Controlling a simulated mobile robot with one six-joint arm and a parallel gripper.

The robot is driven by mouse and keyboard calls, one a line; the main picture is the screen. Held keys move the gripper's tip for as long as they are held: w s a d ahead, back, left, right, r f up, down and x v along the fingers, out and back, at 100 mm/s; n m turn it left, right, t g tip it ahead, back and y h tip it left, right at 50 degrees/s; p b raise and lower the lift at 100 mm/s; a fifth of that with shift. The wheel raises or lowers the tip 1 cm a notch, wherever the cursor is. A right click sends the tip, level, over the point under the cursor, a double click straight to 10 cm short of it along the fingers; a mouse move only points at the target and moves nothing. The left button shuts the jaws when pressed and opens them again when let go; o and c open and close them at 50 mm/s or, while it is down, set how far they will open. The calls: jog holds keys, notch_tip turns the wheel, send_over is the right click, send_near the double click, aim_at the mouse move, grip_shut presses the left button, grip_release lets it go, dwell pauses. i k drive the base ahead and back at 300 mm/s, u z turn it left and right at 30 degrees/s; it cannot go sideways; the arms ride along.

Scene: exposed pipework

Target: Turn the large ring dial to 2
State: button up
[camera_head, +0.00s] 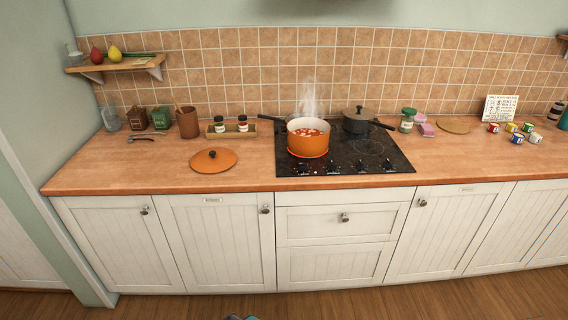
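A black cooktop (371,149) is set into the wooden counter. Several small dials stand in a row along its front edge: one at the left (305,170), two in the middle (333,169) (361,167), and one at the right (389,166). Their markings are too small to read, so I cannot tell which is the large ring dial or its setting. An orange pot (308,145) of steaming food stands on a red-glowing ring at the front left. My gripper is not in view; only a dark sliver shows at the bottom edge.
A lidded dark pan (356,121) stands at the back right of the cooktop, its handle pointing right. An orange lid (213,160) lies on the counter to the left. The floor (420,302) before the cabinets looks clear.

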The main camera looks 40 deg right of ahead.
aim_at(302, 166)
jog(key=u, duration=0.65)
jog(key=k, duration=1.5)
jog(key=z, duration=1.35)
jog(key=i, duration=0.8)
jog(key=u, duration=0.15)
